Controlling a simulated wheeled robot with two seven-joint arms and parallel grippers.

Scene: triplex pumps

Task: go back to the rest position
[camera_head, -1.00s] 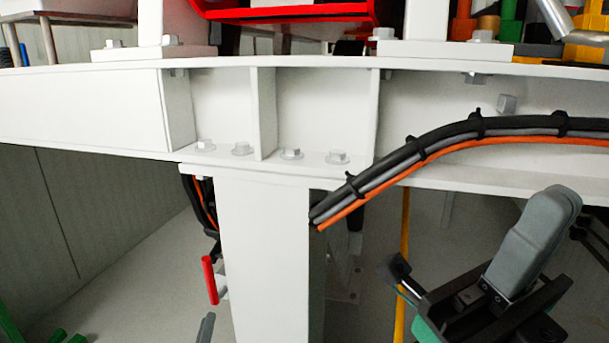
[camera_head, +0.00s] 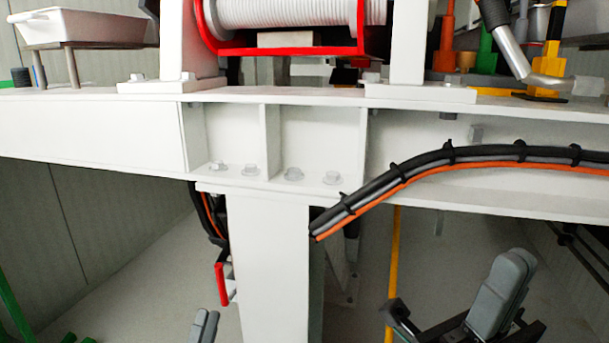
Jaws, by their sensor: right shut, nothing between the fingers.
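My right gripper (camera_head: 503,292) is at the lower right, in front of the white frame and below the cable bundle. Its grey fingers are together with nothing between them. Part of its black body is cut off by the bottom edge. My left gripper (camera_head: 204,326) shows only its grey fingertips at the bottom edge, left of the white post. The rest of it is out of view, and whether it is open or shut is unclear. I see nothing held in either gripper.
A white beam (camera_head: 90,130) crosses the view on a white post (camera_head: 268,270). A black, grey and orange cable bundle (camera_head: 440,164) runs along it. A red handle (camera_head: 221,285) hangs left of the post. A yellow pole (camera_head: 393,270) stands right. Above is a red-framed white spool (camera_head: 285,12).

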